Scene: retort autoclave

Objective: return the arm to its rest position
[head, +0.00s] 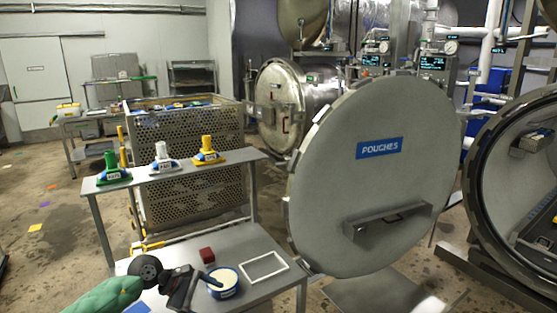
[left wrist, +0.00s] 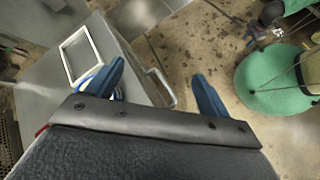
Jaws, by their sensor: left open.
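My left gripper (head: 192,288) is at the lower left in the head view, over the front of the low grey table (head: 238,243), at the end of my green-sleeved arm. In the left wrist view its two blue fingers (left wrist: 158,82) stand wide apart, with nothing between them but floor and the table edge behind. In the head view one finger overlaps a round blue-rimmed tub (head: 227,291) with pale contents; I cannot tell whether they touch.
A red block (head: 207,254) and a white frame (head: 264,267) lie on the table. Green (head: 112,168), white (head: 163,157) and yellow (head: 207,151) handled tools stand on the raised shelf. A perforated crate (head: 190,180) stands behind.

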